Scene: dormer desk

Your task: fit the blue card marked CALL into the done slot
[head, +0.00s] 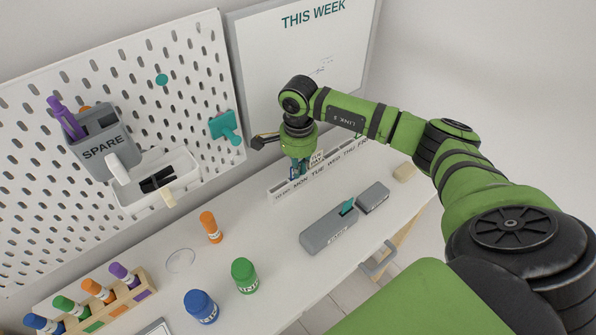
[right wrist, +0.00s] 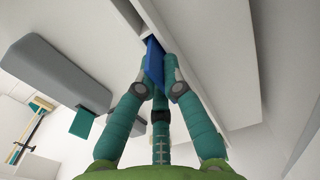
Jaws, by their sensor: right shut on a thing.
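My right gripper (head: 298,172) is at the left part of the long white card rack (head: 345,157), which is labelled MON to FRI. In the right wrist view its teal fingers (right wrist: 158,85) are shut on a blue card (right wrist: 154,60), seen nearly edge-on. The card's far end is at the rack's edge; I cannot tell whether it is inside a slot. Its CALL marking is not readable. The leftmost label on the rack is too small to read, so I cannot pick out the done slot. My left gripper is not in view.
A pale card marked PAY (head: 317,158) stands in the rack beside my gripper. A grey box (head: 328,231) with a teal piece and a smaller grey block (head: 373,197) lie in front.

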